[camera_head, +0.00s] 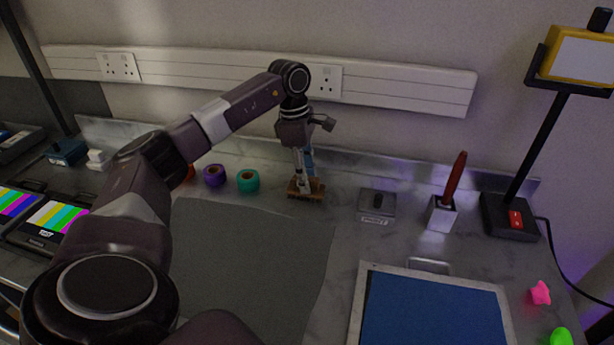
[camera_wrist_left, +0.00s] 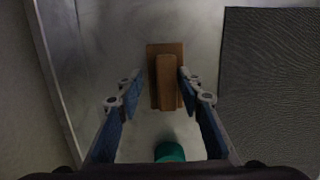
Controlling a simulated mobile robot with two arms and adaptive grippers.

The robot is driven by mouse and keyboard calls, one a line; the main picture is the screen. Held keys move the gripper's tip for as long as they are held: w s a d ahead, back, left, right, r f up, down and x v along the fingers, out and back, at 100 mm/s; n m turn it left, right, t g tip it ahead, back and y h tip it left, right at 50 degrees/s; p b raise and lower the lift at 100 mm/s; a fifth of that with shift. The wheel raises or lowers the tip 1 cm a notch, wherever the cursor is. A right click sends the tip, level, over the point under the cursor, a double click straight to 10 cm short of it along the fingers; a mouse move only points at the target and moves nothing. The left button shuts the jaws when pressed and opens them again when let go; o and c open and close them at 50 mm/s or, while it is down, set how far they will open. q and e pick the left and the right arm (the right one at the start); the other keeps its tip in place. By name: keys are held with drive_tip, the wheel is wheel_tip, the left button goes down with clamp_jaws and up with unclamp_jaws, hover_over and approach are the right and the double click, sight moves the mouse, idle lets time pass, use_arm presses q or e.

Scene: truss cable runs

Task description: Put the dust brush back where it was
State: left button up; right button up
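The dust brush (camera_head: 311,192) is a brown wooden block with a raised handle. It rests on the grey worktop near the back, to the right of the teal tape roll. In the left wrist view the brush (camera_wrist_left: 167,82) lies between the two fingers. My left gripper (camera_head: 305,178) points down over it, with blue pads on either side of the handle. In the left wrist view the left gripper (camera_wrist_left: 161,90) is open, with a visible gap between each pad and the handle. My right gripper is not in view.
A dark grey mat (camera_head: 250,255) lies in front of the brush. A teal tape roll (camera_head: 248,181) and a purple one (camera_head: 214,175) stand to its left. A small grey box (camera_head: 376,206) and a holder with a red-handled tool (camera_head: 441,214) stand to the right.

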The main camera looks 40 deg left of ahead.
use_arm(q)
drive_tip(key=shift+r, duration=0.15)
wheel_tip(320, 180, up, 12)
drive_tip(key=a, duration=0.1)
drive_tip(key=shift+s+a, duration=0.3)
drive_tip(key=shift+s, duration=0.15)
